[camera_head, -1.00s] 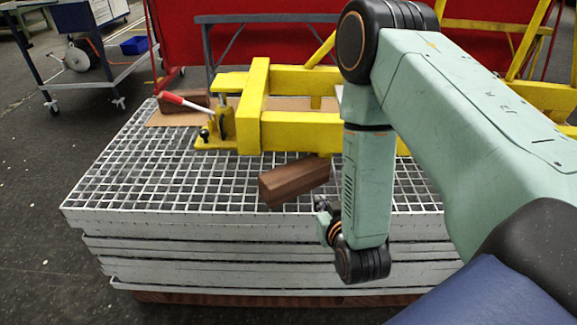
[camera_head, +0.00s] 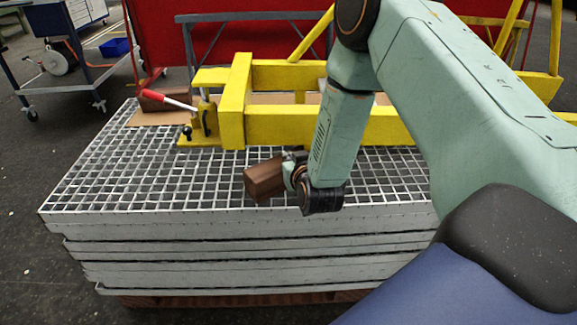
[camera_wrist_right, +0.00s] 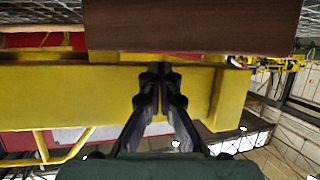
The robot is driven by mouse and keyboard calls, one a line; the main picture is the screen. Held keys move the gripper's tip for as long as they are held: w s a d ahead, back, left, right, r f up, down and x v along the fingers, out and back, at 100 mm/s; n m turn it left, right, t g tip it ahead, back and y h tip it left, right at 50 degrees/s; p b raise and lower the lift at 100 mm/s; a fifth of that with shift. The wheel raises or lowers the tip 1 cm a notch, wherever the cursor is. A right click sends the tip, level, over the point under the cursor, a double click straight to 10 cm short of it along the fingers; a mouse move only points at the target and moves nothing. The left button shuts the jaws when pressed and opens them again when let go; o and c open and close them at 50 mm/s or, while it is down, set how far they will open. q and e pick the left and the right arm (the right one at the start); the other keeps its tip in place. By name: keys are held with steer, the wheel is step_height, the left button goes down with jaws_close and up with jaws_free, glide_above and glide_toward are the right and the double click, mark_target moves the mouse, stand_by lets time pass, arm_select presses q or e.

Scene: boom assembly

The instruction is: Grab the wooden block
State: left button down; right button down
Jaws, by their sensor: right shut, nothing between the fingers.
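The brown wooden block (camera_head: 264,181) lies on the white grating (camera_head: 110,180), near its front edge and in front of the yellow frame. My right gripper is at the block's right end in the head view, mostly hidden behind my own wrist. In the right wrist view, the right gripper's dark fingers (camera_wrist_right: 160,80) are together with nothing between them. The block (camera_wrist_right: 190,25) fills the top of that view, just past the fingertips; I cannot tell whether they touch it. My left gripper is not in view.
The yellow frame (camera_head: 320,125) crosses the grating behind the block. A clamp with a red handle (camera_head: 155,94) and another brown block (camera_head: 165,102) are at the back left. The grating's left part is bare. A cart (camera_head: 70,60) stands farther back.

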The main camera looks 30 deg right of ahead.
steer(key=shift+w+d+f, duration=0.1)
steer(key=shift+w+f, duration=0.15)
steer(key=shift+w, duration=0.15)
steer(key=shift+s+f+b, duration=0.1)
steer(key=shift+f+b, duration=0.3)
steer(key=shift+b, duration=0.1)
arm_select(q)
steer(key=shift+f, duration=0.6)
arm_select(e)
steer(key=shift+s+f, duration=0.1)
steer(key=shift+f, duration=0.1)
